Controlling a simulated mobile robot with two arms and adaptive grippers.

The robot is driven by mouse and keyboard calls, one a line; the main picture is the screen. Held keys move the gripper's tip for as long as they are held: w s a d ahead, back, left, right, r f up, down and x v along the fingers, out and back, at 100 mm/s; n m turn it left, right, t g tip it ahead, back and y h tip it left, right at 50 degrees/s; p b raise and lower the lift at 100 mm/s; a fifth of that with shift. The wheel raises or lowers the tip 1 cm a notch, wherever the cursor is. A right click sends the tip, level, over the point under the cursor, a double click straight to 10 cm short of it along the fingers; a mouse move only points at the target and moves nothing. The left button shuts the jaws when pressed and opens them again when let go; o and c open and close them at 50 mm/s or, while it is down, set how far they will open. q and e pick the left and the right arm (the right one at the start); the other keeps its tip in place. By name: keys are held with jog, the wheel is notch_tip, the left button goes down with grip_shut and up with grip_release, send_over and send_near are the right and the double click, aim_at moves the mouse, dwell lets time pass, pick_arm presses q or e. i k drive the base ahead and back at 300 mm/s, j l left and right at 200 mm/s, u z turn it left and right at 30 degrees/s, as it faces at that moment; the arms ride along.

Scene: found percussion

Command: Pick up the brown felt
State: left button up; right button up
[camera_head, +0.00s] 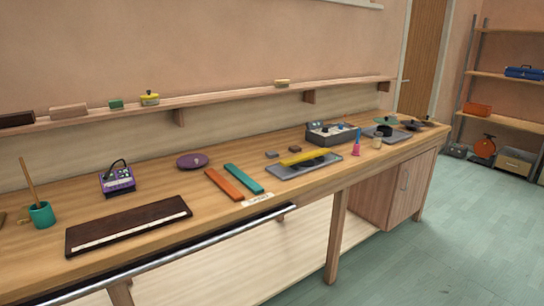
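A small dark brown block (294,149) lies on the wooden workbench, just behind the yellow bar; it may be the brown felt, but it is too small to tell its material. A small grey block (272,154) lies beside it on the left. On the wall shelf at the far left are a dark brown block (17,119) and a light brown block (69,110); I cannot tell whether either is felt. Neither of my grippers is in view.
The workbench (150,164) also holds a grey tray (283,171) with a yellow bar (304,156), orange (224,184) and teal (243,178) bars, a purple disc (193,161) and a dark long board (127,221). A metal rail (190,252) runs along the front.

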aim_at(295, 148)
jog(key=i+l+u, duration=0.1)
jog(key=u, duration=0.3)
jog(key=l+u, duration=0.2)
jog(key=u, duration=0.2)
jog(key=i+l+u, duration=0.1)
jog(key=u, duration=0.25)
jog(key=l+u, duration=0.25)
jog(key=u, duration=0.15)
jog(key=l+u, duration=0.15)
jog(key=l, duration=0.3)
jog(key=l+u, duration=0.1)
jog(key=l, duration=0.3)
jog(key=k+l+u, duration=0.15)
jog(key=l, duration=0.25)
jog(key=l+u, duration=0.1)
jog(key=l, duration=0.35)
jog(key=k+l+u, duration=0.15)
jog(key=l, duration=0.25)
jog(key=k+l+u, duration=0.15)
jog(key=l, duration=0.25)
jog(key=k+l+u, duration=0.1)
jog(key=l, duration=0.25)
